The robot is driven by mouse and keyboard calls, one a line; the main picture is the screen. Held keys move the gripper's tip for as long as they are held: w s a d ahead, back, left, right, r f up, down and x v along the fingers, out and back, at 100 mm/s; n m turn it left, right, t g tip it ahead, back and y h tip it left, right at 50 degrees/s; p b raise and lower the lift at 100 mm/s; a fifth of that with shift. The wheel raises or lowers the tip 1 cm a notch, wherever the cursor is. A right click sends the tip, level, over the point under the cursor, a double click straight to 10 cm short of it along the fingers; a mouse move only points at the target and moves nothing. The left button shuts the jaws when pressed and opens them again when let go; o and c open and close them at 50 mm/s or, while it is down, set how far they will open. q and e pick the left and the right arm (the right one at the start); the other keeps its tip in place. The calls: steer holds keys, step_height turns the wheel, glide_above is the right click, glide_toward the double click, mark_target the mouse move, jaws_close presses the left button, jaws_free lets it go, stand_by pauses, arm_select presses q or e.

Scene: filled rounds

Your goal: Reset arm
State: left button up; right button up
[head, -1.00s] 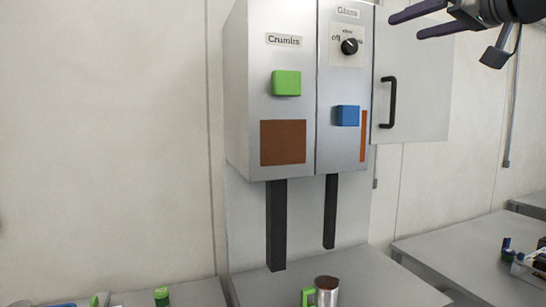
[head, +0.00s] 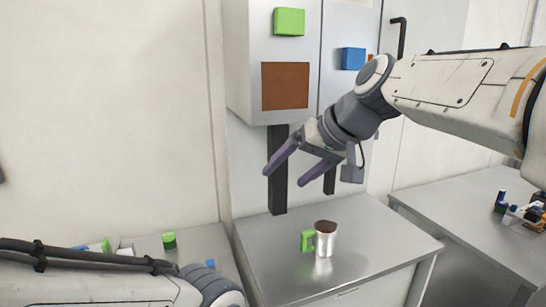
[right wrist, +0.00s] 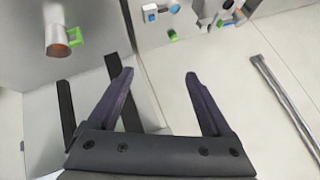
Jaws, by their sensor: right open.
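My right gripper (head: 287,176) is open and empty, with its purple fingers pointing down and left in front of the dispenser cabinet. It also shows in the right wrist view (right wrist: 160,85), with nothing between its fingers. A metal cup with a green handle (head: 325,242) stands upright below it on the steel table, apart from the fingers. The cup holds something brown and shows at the upper left of the right wrist view (right wrist: 58,38). My left arm crosses the bottom left of the head view; its gripper is out of the picture.
The cabinet (head: 245,75) has a green button (head: 289,22), a blue button (head: 353,58) and a brown panel (head: 285,86). Dark chutes (head: 279,195) hang below it. A right-hand table (head: 460,215) holds small items. The steel table (head: 270,270) is clear around the cup.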

steer(key=s+a+f+n+g+h, duration=0.2)
steer(key=s+a+f+n+g, duration=0.15)
steer(key=s+f, duration=1.1)
steer(key=s+d+f+n+g+h, duration=0.2)
steer(key=s+d+f, duration=0.3)
steer(key=s+f, duration=0.6)
steer(key=shift+s+f+h, duration=0.15)
steer(key=shift+s+h, duration=0.2)
steer(key=shift+h, duration=0.25)
